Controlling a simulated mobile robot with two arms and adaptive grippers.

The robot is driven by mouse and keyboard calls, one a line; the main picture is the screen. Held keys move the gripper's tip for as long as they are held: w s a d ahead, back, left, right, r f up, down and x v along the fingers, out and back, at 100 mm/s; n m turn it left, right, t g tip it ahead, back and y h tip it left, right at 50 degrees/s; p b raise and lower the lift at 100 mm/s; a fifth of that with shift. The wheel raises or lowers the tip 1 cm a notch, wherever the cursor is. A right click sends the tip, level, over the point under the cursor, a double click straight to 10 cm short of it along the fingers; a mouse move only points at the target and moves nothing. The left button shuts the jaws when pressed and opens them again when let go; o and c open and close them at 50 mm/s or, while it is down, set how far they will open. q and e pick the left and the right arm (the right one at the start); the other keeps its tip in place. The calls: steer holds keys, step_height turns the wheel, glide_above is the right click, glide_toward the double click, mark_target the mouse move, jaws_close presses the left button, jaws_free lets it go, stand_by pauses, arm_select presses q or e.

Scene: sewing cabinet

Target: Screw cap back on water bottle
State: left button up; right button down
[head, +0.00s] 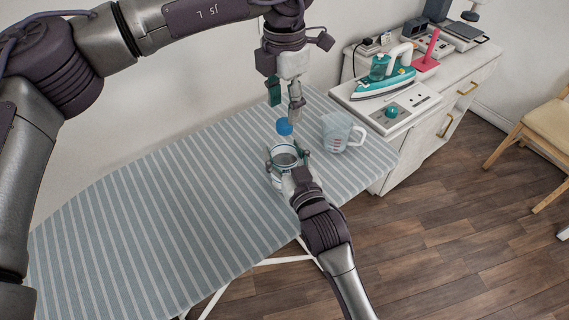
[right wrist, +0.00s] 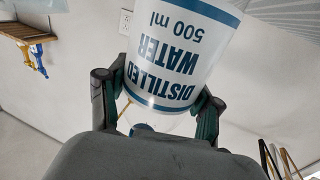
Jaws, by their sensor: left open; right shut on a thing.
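The water bottle (head: 284,157) is clear with a white and blue label reading "DISTILLED WATER 500 ml", also seen in the right wrist view (right wrist: 172,60). My right gripper (head: 287,163) is shut around its body, with one finger on each side of the label in the right wrist view (right wrist: 160,112). The blue cap (head: 284,127) is at the bottle's top end; I cannot tell whether it is seated on the threads. My left gripper (head: 286,100) is open, pointing down just above the cap, with nothing between its fingers.
The bottle is over a striped ironing board (head: 140,215). A clear measuring jug (head: 338,133) stands close to its right. A teal and white iron (head: 384,78) is on the white cabinet (head: 440,118) beyond. The board's left part is clear.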

mark_target(285, 122)
arm_select(q)
steer(key=shift+f, duration=1.85)
jaws_close()
steer(key=shift+o, duration=0.8)
jaws_free()
step_height(285, 122, up, 12)
